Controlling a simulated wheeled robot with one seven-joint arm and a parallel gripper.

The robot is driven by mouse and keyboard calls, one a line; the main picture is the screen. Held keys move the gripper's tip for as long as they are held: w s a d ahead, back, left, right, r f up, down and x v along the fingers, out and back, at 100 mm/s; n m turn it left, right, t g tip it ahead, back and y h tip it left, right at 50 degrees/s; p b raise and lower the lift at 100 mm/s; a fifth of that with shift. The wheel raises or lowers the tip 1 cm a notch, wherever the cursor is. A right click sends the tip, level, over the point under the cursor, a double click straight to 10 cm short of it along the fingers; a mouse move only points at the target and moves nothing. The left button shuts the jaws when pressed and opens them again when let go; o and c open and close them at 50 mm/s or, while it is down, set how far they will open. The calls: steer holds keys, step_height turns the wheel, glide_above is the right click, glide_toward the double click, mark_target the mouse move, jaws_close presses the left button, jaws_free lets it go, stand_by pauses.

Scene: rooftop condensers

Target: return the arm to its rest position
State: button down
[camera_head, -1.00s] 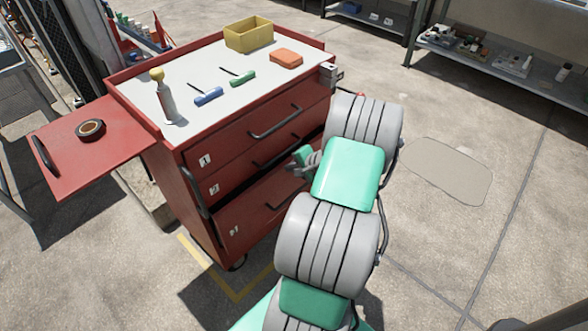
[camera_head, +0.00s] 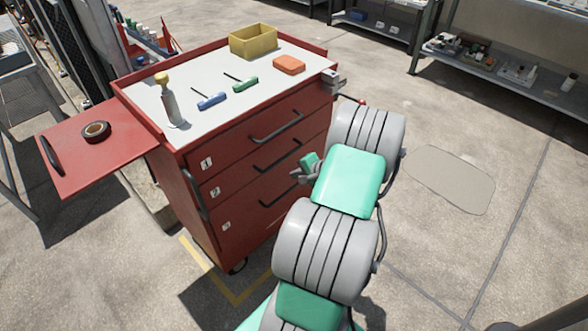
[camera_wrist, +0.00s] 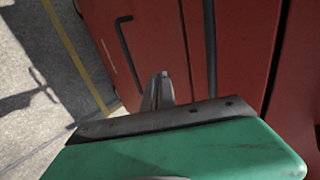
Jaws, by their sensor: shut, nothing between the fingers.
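My gripper (camera_head: 301,175) is in front of the drawers of the red tool cart (camera_head: 190,210), partly hidden behind my green and grey arm. In the wrist view its fingers (camera_wrist: 160,90) are together and empty, pointing at the red drawer fronts. My arm is stretched forward and bent toward the cart. The drawers numbered 1, 2 and 3 look shut. I cannot tell whether the gripper touches a drawer front.
On the cart top are a yellow bin (camera_head: 253,42), an orange box (camera_head: 289,65), a blue-handled tool (camera_head: 212,101), a green-handled tool (camera_head: 245,84) and a bottle (camera_head: 171,105). A tape roll (camera_head: 96,131) lies on the side shelf (camera_head: 75,165). Open floor lies right of my arm.

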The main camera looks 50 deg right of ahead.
steer(key=p+v, duration=0.1)
steer(key=v, duration=0.9)
steer(key=w+a+r+n+g+y+p, duration=0.1)
steer(key=w+a+r+n+p, duration=0.2)
steer(key=a+r, duration=0.25)
steer(key=w+a+r+n+g+p, duration=0.2)
steer(key=a+r+n, duration=0.15)
steer(key=a, duration=0.25)
steer(key=w+a+r+n+g+y+p, duration=0.1)
steer(key=w+a+r+n+p, duration=0.15)
steer(key=a+r, duration=0.3)
steer(key=s+a+r+n+g+p, duration=0.1)
steer(key=s+a+r+n+p, duration=0.2)
steer(key=a+r, duration=0.4)
steer(key=s+a+r+n+g+h+p, duration=0.1)
steer(key=s+a+r+n+p, duration=0.3)
steer(key=a+r, duration=0.4)
steer(key=s+a+n, duration=0.1)
steer(key=a+n, duration=0.1)
steer(key=a, duration=0.4)
steer(key=shift+s+n+h+p, duration=0.2)
steer(key=shift+n+h+p, duration=0.1)
steer(key=shift+a+r, duration=0.1)
steer(key=shift+r, duration=0.05)
